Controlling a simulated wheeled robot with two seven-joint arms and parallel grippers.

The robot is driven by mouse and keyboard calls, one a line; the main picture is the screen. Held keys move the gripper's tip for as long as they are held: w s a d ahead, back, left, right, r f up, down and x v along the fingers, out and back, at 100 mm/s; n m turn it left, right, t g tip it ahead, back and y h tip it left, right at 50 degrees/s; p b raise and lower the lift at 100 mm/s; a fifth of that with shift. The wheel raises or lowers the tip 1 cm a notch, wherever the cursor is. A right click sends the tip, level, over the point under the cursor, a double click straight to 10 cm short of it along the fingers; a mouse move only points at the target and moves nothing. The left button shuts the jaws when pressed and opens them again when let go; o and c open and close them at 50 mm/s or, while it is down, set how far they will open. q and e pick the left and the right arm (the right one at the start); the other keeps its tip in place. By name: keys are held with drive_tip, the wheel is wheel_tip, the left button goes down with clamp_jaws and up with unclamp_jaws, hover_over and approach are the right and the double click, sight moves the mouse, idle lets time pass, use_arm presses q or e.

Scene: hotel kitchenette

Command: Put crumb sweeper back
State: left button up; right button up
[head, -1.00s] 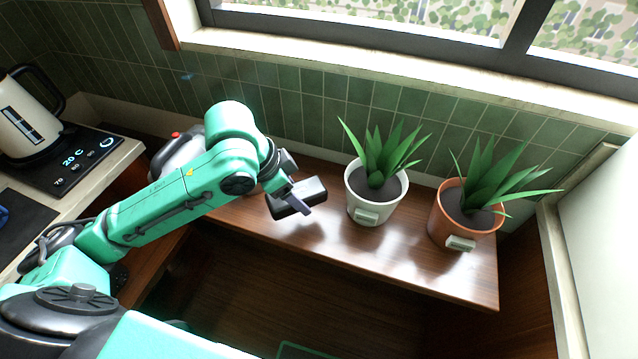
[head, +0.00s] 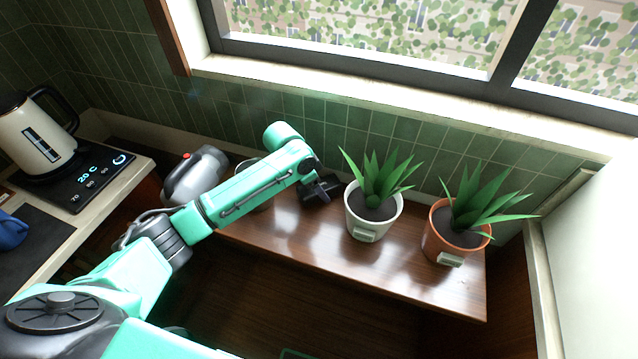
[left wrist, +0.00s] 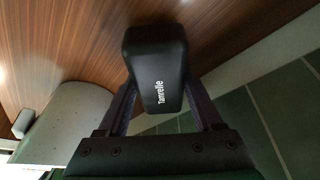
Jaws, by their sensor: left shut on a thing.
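The crumb sweeper, a small black block with white lettering (left wrist: 158,65), is clamped between the fingers of my left gripper (left wrist: 165,100) in the left wrist view. In the head view my left gripper (head: 318,190) is over the back of the wooden shelf, just left of the white plant pot. The dark sweeper there is partly hidden by the gripper and hard to tell apart from it. I cannot tell whether it touches the shelf. My right gripper is not in view.
The white pot (head: 372,225) and an orange pot (head: 455,240) with plants stand on the wooden shelf (head: 330,245). A grey appliance with a red button (head: 195,178) sits at left behind my arm. A kettle (head: 35,135) is on the left counter. The shelf front is clear.

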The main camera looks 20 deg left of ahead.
use_arm(q)
drive_tip(key=shift+w+d, duration=0.1)
drive_tip(key=o, duration=1.3)
drive_tip(key=b+v, duration=0.1)
drive_tip(key=v, duration=1.1)
